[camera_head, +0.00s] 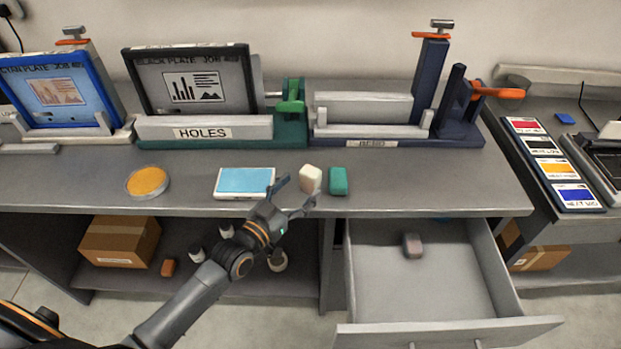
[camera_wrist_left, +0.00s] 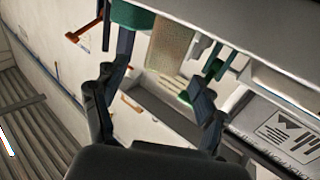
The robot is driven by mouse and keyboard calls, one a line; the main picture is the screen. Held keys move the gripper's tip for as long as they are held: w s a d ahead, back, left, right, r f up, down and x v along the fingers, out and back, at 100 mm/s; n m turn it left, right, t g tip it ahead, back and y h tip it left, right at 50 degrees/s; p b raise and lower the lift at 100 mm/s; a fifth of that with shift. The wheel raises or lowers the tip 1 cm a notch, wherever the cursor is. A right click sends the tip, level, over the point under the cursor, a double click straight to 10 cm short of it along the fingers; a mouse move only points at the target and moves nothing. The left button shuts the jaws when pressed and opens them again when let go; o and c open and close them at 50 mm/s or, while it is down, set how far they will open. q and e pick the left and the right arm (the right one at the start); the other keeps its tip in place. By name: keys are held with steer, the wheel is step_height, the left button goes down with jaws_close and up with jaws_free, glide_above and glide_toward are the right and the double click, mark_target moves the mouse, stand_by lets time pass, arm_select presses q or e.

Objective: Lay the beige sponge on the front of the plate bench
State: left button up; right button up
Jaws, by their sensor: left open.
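The beige sponge (camera_head: 311,178) stands on the front part of the plate bench (camera_head: 420,190), just left of a teal-green sponge (camera_head: 338,181). My left gripper (camera_head: 297,194) is open and empty at the bench's front edge, close to the beige sponge. In the left wrist view the beige sponge (camera_wrist_left: 172,42) shows ahead, between the spread fingers. The green sponge (camera_wrist_left: 131,17) is beside the left finger there. I cannot tell whether a finger touches either sponge. My right gripper is in neither view.
A blue-topped pad (camera_head: 243,181) and an orange round dish (camera_head: 147,181) lie left of the gripper. Plate holders (camera_head: 205,128) line the bench's rear. Below, an open drawer (camera_head: 425,285) holds a small grey-pink block (camera_head: 412,245). The bench front right of the green sponge is clear.

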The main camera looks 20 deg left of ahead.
mark_target(306, 180)
arm_select(q)
steer(key=x, duration=0.4)
steer(key=shift+w+a+f+p, duration=0.1)
steer(key=shift+w+f+p, duration=0.15)
steer(key=shift+p, duration=0.1)
steer(key=c, duration=1)
steer(key=shift+s, duration=0.1)
steer(key=shift+c, duration=0.2)
steer(key=shift+r, duration=0.1)
